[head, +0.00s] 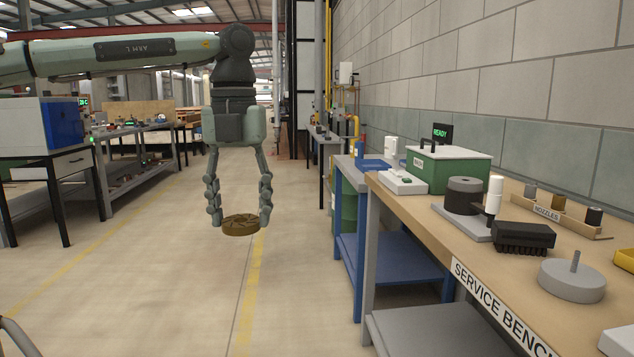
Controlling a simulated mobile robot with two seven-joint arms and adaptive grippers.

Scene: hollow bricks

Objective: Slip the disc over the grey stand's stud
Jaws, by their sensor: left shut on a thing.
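My left gripper (240,216) hangs from the left arm over the aisle, fingers pointing down. It is shut on a round brown disc (241,226), held roughly level between the fingertips, well left of the bench. The disc's middle is too small to make out clearly. The grey stand (571,282) is a low round base with a thin upright stud (575,261), standing near the front right of the service bench (440,216). The stud is bare. My right gripper is not in view.
On the bench, a black brush-like block (523,237), a dark cylinder on a plate (464,196) and a white bottle (494,194) stand left of the stand. A nozzle rack (556,214) is behind. A green box (448,169) is at the far end. The aisle floor is clear.

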